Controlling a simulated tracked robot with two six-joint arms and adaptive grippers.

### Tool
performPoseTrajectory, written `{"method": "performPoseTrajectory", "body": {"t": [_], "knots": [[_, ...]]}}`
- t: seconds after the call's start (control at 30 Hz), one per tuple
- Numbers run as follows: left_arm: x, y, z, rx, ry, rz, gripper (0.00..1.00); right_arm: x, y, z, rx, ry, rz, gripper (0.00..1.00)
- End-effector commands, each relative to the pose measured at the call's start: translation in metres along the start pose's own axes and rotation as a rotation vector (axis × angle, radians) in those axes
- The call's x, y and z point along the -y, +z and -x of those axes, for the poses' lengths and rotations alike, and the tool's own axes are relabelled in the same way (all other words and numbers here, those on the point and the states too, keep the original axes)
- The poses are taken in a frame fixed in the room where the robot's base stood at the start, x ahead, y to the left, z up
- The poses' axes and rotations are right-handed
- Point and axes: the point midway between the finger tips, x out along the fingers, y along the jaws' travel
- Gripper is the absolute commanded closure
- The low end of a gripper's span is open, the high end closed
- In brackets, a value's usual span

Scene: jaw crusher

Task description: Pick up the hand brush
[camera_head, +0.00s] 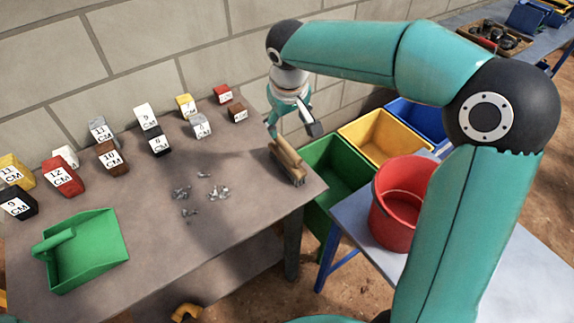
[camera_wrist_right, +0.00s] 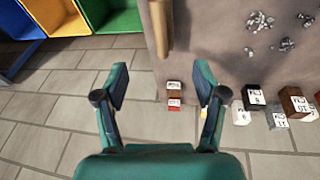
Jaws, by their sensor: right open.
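The hand brush (camera_head: 288,160), with a pale wooden handle, lies near the right edge of the brown table (camera_head: 235,260). In the right wrist view the brush (camera_wrist_right: 160,28) shows partly at the top, cut off by the picture edge. My right gripper (camera_head: 293,124) is open and empty, above and just behind the brush in the head view. In the right wrist view its fingers (camera_wrist_right: 162,80) are spread wide, and the brush lies beyond them, apart from both. My left gripper is not in view.
A green dustpan (camera_head: 95,250), grey stone chips (camera_head: 218,193) and several labelled blocks (camera_head: 112,158) rest on the table. Green (camera_head: 335,165), yellow (camera_head: 375,138) and blue bins stand to its right, near a red bucket (camera_head: 402,215). A block wall (camera_head: 150,45) runs behind.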

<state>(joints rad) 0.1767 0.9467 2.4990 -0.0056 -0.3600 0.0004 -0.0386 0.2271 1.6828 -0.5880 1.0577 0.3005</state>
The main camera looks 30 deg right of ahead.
Motion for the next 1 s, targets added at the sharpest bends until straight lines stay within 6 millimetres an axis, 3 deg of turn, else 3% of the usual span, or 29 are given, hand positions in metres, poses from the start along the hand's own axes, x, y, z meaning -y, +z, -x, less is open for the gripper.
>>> {"method": "performPoseTrajectory", "body": {"t": [0.17,0.5,0.87,1.0], "knots": [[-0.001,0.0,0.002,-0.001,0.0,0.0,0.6,0.002,0.001,-0.026,0.009,-0.001,0.005,0.3],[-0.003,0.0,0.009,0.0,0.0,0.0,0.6,0.003,0.002,-0.096,0.01,-0.002,0.005,0.3],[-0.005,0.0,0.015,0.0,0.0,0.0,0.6,0.004,0.0,-0.124,0.009,-0.003,0.005,0.3],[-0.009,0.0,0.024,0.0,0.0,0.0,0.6,0.007,-0.002,-0.143,0.011,-0.004,0.006,0.3]]}}
